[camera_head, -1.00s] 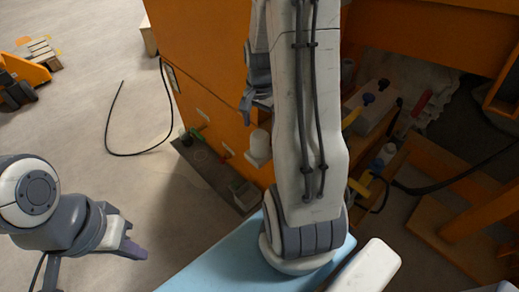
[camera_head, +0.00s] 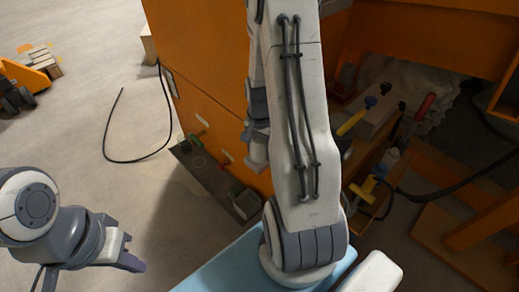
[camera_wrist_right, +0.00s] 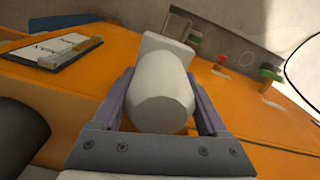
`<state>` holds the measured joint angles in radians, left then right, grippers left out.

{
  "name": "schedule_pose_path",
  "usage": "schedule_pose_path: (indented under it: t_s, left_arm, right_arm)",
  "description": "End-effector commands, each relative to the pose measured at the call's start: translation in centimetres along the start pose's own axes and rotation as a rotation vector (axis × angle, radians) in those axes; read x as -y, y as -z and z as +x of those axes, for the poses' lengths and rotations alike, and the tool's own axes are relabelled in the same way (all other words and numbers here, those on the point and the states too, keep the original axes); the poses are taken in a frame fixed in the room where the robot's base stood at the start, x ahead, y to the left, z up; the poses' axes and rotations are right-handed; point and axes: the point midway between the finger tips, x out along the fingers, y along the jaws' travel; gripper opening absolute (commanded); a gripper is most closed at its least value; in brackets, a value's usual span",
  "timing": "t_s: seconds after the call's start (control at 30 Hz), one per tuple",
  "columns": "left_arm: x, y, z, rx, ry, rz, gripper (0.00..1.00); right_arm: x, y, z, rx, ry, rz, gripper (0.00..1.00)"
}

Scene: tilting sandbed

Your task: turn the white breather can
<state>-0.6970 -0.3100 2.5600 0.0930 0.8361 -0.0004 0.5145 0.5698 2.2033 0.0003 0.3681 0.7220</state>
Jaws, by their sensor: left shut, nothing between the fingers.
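The white breather can (camera_wrist_right: 160,95) juts from a pale square base on the orange cabinet's face in the right wrist view. In the head view only a small part of the can (camera_head: 257,153) shows below my right gripper (camera_head: 257,135). In the wrist view the two purple fingers of my right gripper (camera_wrist_right: 160,100) stand on either side of the can, very close to it. I cannot tell whether they press on it. My left gripper (camera_head: 133,262) is shut and empty, low at the left in the head view, far from the can.
The orange cabinet (camera_head: 205,60) fills the upper middle. A clipboard-like panel (camera_wrist_right: 55,48) and a green knob (camera_wrist_right: 269,74) show in the wrist view. A wooden crate of tools (camera_head: 370,165) stands at the right. A black cable (camera_head: 108,130) lies on open floor at the left.

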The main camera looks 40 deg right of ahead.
Motion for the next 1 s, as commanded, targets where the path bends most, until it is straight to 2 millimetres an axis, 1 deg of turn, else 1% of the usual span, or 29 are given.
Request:
schedule_pose_path:
  t_s: [0.03, 0.07, 0.1, 0.13, 0.23, 0.37, 0.47, 0.67, 0.7, 0.73, 0.77, 1.0]
  left_arm:
    - [0.0, 0.0, 0.0, 0.000, 0.000, 0.000, 0.00]
    - [0.0, 0.0, 0.0, 0.000, 0.000, 0.000, 0.00]
    - [0.0, 0.0, 0.0, 0.000, 0.000, 0.000, 0.00]
    - [0.0, 0.0, 0.0, 0.000, 0.000, 0.000, 0.00]
    - [0.0, 0.0, -0.4, 0.000, 0.000, 0.000, 0.00]
    - [-0.1, 0.1, -1.2, 0.000, 0.000, 0.000, 0.00]
    - [-0.1, 0.1, -1.2, 0.000, 0.000, 0.000, 0.00]
    - [-0.1, 0.1, -1.1, 0.000, 0.000, 0.000, 0.00]
    - [-0.1, 0.1, -1.1, 0.000, 0.000, 0.000, 0.00]
    - [-0.1, 0.1, -1.1, 0.000, 0.000, 0.000, 0.00]
    - [-0.1, 0.1, -1.1, 0.000, 0.000, 0.000, 0.00]
    - [-0.1, 0.1, -1.2, 0.000, 0.000, 0.000, 0.00]
  right_arm:
    - [0.0, 0.0, 0.0, 0.000, 0.000, 0.000, 0.50]
    - [0.0, 0.0, 0.0, 0.000, 0.000, 0.000, 0.39]
    - [0.0, 0.0, 0.0, 0.000, 0.000, 0.000, 0.23]
    - [0.0, 0.0, 0.0, 0.000, 0.000, 0.000, 0.21]
    - [0.0, 0.0, -0.2, 0.001, -0.001, -0.025, 0.21]
    - [0.0, 0.0, -0.2, 0.002, -0.002, -0.106, 0.21]
    - [0.0, 0.0, -0.1, 0.001, -0.001, -0.136, 0.21]
    - [0.0, 0.0, -0.1, 0.000, 0.000, -0.136, 0.21]
    - [0.0, 0.0, -0.1, 0.000, 0.000, -0.136, 0.80]
    - [0.0, 0.0, -0.1, 0.000, 0.000, -0.136, 0.92]
    - [0.0, 0.0, -0.1, 0.000, 0.000, -0.136, 1.00]
    - [0.0, 0.0, -0.1, 0.000, 0.000, -0.135, 1.00]
